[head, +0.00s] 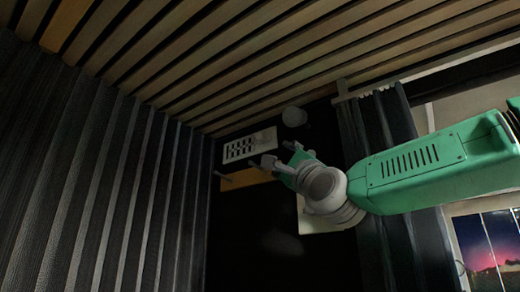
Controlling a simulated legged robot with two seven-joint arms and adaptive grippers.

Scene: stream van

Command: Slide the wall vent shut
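The wall vent (250,146) is a small white panel with rows of dark slots, on the dark wall near the middle of the head view. Some slots look dark, but I cannot tell how far its slide is open. My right gripper (275,154) reaches in from the right on a green and grey arm. Its fingers are spread apart and empty, close to the vent's lower right end. I cannot tell whether a finger touches the vent. My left gripper is out of view.
A wooden strip with pegs (245,179) is on the wall just below the vent. A white panel (318,218) lies partly behind my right arm. Dark curtains (375,125) hang at right; ribbed wall (90,180) fills the left.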

